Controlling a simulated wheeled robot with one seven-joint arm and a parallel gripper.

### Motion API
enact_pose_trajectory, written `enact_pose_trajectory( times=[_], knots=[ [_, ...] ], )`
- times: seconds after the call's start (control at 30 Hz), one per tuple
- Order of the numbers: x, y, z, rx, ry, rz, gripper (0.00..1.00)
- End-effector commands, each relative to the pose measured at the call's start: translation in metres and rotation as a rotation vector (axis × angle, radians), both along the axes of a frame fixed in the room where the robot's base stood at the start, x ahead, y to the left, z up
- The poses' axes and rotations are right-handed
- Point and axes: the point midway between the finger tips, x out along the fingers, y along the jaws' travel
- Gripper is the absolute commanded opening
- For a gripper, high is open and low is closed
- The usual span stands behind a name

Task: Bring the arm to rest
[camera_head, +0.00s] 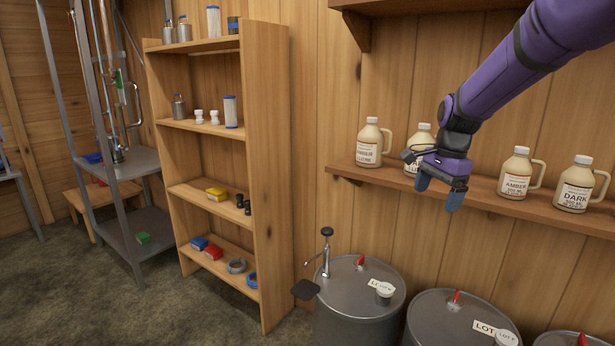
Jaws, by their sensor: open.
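My gripper (439,191) is at the end of my purple arm, which reaches in from the upper right. Its two blue fingertips are spread apart, with nothing seen between them. It hangs in front of the wall shelf (478,197) and partly covers one jug (418,141). The gripper points downward, above the steel drums, and appears apart from everything.
Labelled syrup jugs (372,143) stand along the wall shelf. Steel drums (360,300) with red taps stand below, one with a hand pump (326,255). A wooden rack (262,150) holds small containers. Floor (70,290) at the lower left is clear.

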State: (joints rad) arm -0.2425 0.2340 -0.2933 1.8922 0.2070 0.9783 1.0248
Motion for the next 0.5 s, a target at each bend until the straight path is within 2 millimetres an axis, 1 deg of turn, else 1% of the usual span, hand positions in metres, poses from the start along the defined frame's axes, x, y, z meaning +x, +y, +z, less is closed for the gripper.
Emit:
enact_pose_trajectory(
  times=[0.03, 0.17, 0.2, 0.27, 0.4, 0.47, 0.5],
  knots=[
    [-0.015, -0.002, 0.014, 0.006, -0.025, 0.045, 0.89],
    [-0.052, -0.006, 0.039, 0.005, -0.082, 0.172, 0.89],
    [-0.064, -0.007, 0.046, 0.003, -0.099, 0.212, 0.89],
    [-0.081, -0.008, 0.056, -0.005, -0.125, 0.272, 0.89],
    [-0.123, -0.010, 0.074, -0.029, -0.187, 0.412, 0.89],
    [-0.142, -0.011, 0.080, -0.045, -0.214, 0.472, 0.89],
    [-0.154, -0.011, 0.084, -0.056, -0.232, 0.513, 0.89]
  ],
)
